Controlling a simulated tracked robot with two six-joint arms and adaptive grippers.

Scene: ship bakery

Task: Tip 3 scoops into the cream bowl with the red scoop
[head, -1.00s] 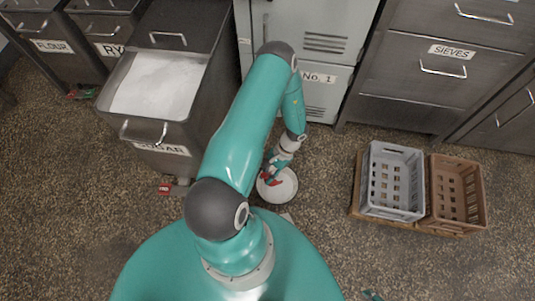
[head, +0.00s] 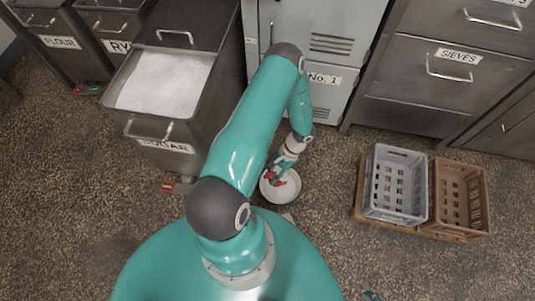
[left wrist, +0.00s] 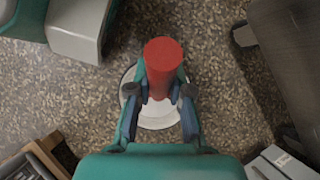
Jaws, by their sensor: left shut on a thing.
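The red scoop (left wrist: 163,62) is held between the fingers of my left gripper (left wrist: 160,88) in the left wrist view. In the head view my left gripper (head: 278,170) is shut on the scoop, a bit of whose red shows over the bowl. The white cream bowl (head: 290,192) is below the gripper, partly covered by it; its rim also shows behind the scoop in the left wrist view (left wrist: 160,122). I cannot tell what the scoop holds or how full the bowl is. The open sugar bin (head: 165,80) holds white sugar, left of my arm.
A grey crate (head: 424,190) and a brown crate (head: 482,205) sit at the right on a wooden base. Flour (head: 62,41) and rye bins stand at the far left. The No. 1 locker (head: 330,98) and sieves drawers (head: 440,90) line the back. Speckled floor lies clear between.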

